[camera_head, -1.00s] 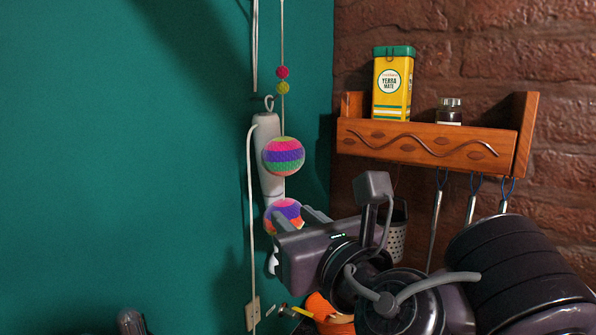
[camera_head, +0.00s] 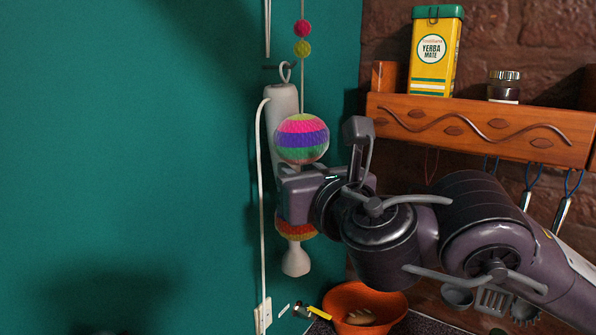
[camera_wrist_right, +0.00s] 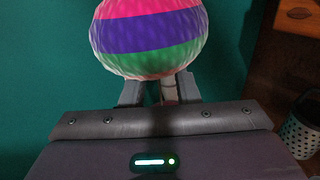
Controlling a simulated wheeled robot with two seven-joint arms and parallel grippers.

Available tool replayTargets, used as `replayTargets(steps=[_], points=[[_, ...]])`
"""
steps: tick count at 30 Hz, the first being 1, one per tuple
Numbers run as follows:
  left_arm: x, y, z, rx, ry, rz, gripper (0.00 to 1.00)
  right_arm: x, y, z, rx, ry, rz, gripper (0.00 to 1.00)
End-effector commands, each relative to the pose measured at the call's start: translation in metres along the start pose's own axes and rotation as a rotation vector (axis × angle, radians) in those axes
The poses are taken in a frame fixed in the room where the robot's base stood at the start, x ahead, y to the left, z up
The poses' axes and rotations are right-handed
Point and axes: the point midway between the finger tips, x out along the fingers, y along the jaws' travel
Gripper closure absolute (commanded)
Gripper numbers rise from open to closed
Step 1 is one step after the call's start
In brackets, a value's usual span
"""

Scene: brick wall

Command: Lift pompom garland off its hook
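The pompom garland hangs on a thin string along the teal wall. In the head view it has a small pink pompom (camera_head: 303,28), a small yellow-green one (camera_head: 302,48), a large striped pompom (camera_head: 302,138) and a lower striped one (camera_head: 296,226). The string runs out of the top of the view, so its upper end is hidden. My right gripper (camera_wrist_right: 161,90) is just below the large striped pompom, which fills the top of the wrist view (camera_wrist_right: 150,35). Its fingers are apart, with teal wall and a pale strip between them; their tips are partly hidden by the pompom.
A white appliance (camera_head: 282,96) with a cord hangs from a wall hook (camera_head: 287,70) right behind the garland. A wooden shelf (camera_head: 470,128) holds a yellow tin (camera_head: 436,50) and a jar (camera_head: 503,86), with utensils below. An orange bowl (camera_head: 364,308) stands below. Left wall is bare.

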Motion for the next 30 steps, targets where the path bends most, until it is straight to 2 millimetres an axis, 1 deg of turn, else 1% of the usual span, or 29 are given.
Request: replayTargets(steps=[1,3,5,8,14,15,21,30], points=[[-0.001,-0.001,-0.007,0.0,0.011,-0.001,0.15,0.006,0.0,0.001,0.0,0.0,-0.001,0.72],[-0.001,-0.002,-0.015,0.0,0.022,-0.002,0.15,0.011,0.0,0.001,-0.001,0.0,-0.001,0.72],[-0.001,-0.002,-0.018,0.0,0.028,-0.003,0.15,0.014,0.0,0.001,0.0,-0.002,-0.001,0.72],[-0.001,-0.002,-0.018,0.0,0.027,-0.003,0.15,0.017,0.0,0.001,-0.002,-0.002,-0.001,0.72],[-0.001,-0.001,-0.01,0.0,0.016,-0.001,0.15,0.017,0.0,0.001,-0.001,-0.002,0.0,0.72],[-0.001,-0.001,-0.008,0.0,0.013,-0.001,0.15,0.017,0.0,0.001,-0.001,-0.002,0.0,0.73],[-0.001,0.0,-0.005,0.0,0.008,0.0,0.15,0.017,0.0,0.001,-0.001,-0.002,0.0,0.99],[-0.001,0.0,-0.005,0.0,0.008,0.0,0.15,0.017,0.0,0.002,-0.001,-0.002,0.0,1.0]])
